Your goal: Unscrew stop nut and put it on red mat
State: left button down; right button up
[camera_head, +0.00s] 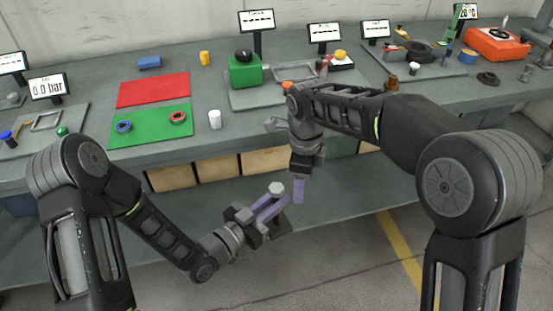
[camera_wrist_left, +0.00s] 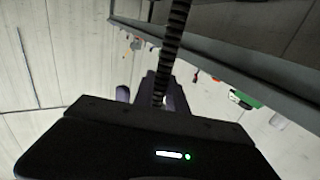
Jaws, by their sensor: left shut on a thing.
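My left gripper (camera_head: 268,208), with purple fingers, is held up in front of the bench, shut on a dark threaded rod (camera_wrist_left: 174,45). The rod runs upward from between the fingers in the left wrist view. A pale hexagonal piece (camera_head: 276,187) shows at the left fingertips in the head view; I cannot tell whether it is the stop nut or the rod's end. My right gripper (camera_head: 299,190) points down close beside it, apparently empty; its finger gap is not visible. The red mat (camera_head: 153,90) lies bare on the bench at the left.
A green mat (camera_head: 150,135) with a blue ring (camera_head: 124,127) and a red ring (camera_head: 177,118) lies in front of the red mat. A white cylinder (camera_head: 215,119), a yellow cylinder (camera_head: 204,58) and a green block (camera_head: 245,71) stand nearby. Drawers line the bench front.

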aim_at(277, 187)
jog(key=a+r+m, duration=0.1)
jog(key=a+r, duration=0.1)
jog(key=r, duration=0.1)
jog(key=s+a+r+m, duration=0.1)
jog(key=a+r, duration=0.1)
jog(key=r, duration=0.1)
jog(key=a+r+m, duration=0.1)
jog(key=a+r, duration=0.1)
jog(key=r, duration=0.1)
jog(key=shift+s+m, duration=0.3)
jog(key=shift+s, duration=0.05)
jog(key=shift+d+f, duration=0.1)
jog(key=shift+f, duration=3.9)
jog(key=shift+c, duration=0.4)
grip_shut()
